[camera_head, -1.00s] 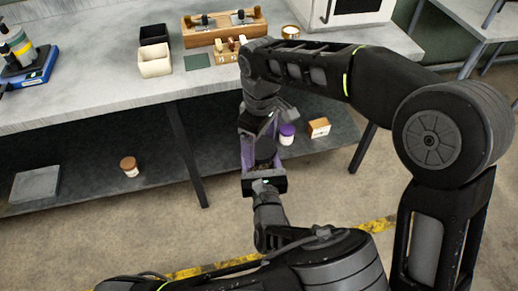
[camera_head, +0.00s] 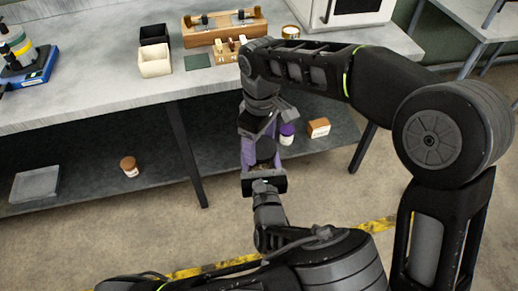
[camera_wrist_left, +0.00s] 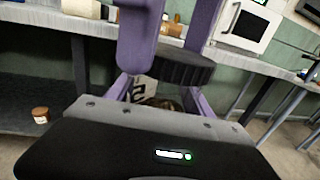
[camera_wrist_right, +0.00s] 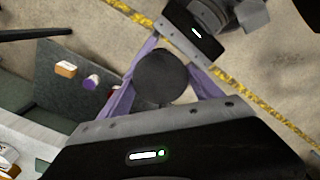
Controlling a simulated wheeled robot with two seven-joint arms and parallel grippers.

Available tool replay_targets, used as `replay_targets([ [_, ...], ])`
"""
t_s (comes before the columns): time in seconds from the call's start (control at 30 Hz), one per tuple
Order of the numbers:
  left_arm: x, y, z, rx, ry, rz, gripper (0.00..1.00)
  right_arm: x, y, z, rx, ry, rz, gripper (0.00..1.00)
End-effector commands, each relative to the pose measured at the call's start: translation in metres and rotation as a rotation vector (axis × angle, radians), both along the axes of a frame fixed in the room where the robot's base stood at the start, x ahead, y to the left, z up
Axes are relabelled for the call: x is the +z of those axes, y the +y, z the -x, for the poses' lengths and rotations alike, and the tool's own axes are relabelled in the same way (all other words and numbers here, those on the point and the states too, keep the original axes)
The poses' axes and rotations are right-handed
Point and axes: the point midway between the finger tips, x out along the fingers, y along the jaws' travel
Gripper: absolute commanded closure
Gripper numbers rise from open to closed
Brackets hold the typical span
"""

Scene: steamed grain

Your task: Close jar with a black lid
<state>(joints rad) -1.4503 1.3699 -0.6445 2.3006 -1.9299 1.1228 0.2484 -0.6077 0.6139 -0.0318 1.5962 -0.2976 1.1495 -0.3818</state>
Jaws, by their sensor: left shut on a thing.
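The black lid (camera_wrist_left: 178,68) is a ribbed disc above the jar (camera_wrist_left: 150,98) in the left wrist view. The jar has a pale label with dark marking and brownish contents; the lid and a finger hide its upper part. My left gripper (camera_head: 263,170) is shut on the jar from below. My right gripper (camera_head: 262,130) comes down from above, its purple fingers on either side of the lid. In the right wrist view the lid (camera_wrist_right: 160,75) lies between these fingers; whether they grip it is unclear. Whether the lid is seated on the jar cannot be told.
The grey table (camera_head: 90,90) carries black and white bins (camera_head: 154,62) and a wooden rack (camera_head: 225,30). Open floor lies in front.

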Motion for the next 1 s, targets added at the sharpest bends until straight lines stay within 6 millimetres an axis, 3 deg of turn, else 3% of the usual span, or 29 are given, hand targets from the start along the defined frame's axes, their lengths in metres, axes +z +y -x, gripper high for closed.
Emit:
replay_targets([
  [0.23, 0.001, 0.000, 0.000, 0.000, -0.002, 0.000, 1.00, 0.000, 0.000, 0.000, 0.000, 0.000, 0.000, 0.04],
  [0.57, 0.001, 0.000, 0.000, 0.000, -0.002, 0.000, 1.00, 0.002, 0.000, 0.000, 0.000, 0.000, -0.001, 0.03],
  [0.77, 0.001, 0.000, 0.000, 0.000, -0.002, 0.000, 1.00, 0.022, 0.000, -0.001, 0.000, -0.002, -0.001, 0.03],
  [1.0, 0.001, 0.000, 0.000, 0.000, -0.002, 0.000, 1.00, 0.059, 0.000, -0.001, 0.000, -0.002, -0.001, 0.03],
])
